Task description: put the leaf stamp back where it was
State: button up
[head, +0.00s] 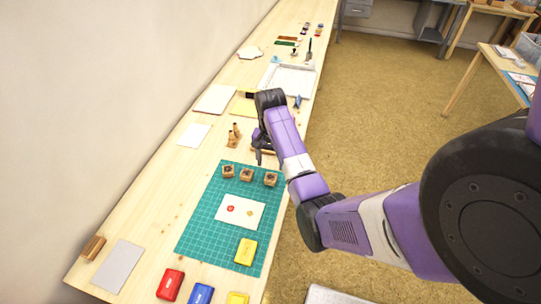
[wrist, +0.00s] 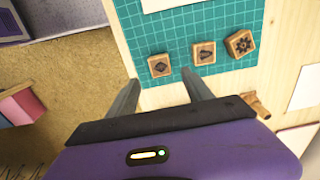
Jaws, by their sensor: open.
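Three wooden block stamps stand in a row at the far edge of the green cutting mat (head: 205,215). The right one (head: 271,179) is the left one in the wrist view (wrist: 159,65); its dark top mark looks leaf-like, but is too small to be sure. The middle stamp (wrist: 204,52) bears an unclear dark mark. The left stamp in the head view (head: 228,171) bears a flower-like mark in the wrist view (wrist: 240,42) and sits slightly turned. My gripper (head: 268,162) is open and empty just beyond the row; its fingertips (wrist: 160,80) point toward the leaf-like stamp.
Red (head: 171,284), blue (head: 200,294) and yellow (head: 237,298) pads line the near edge. Small wooden pieces (head: 233,138) stand left of my gripper.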

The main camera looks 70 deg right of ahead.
jog(key=shift+r, duration=1.85)
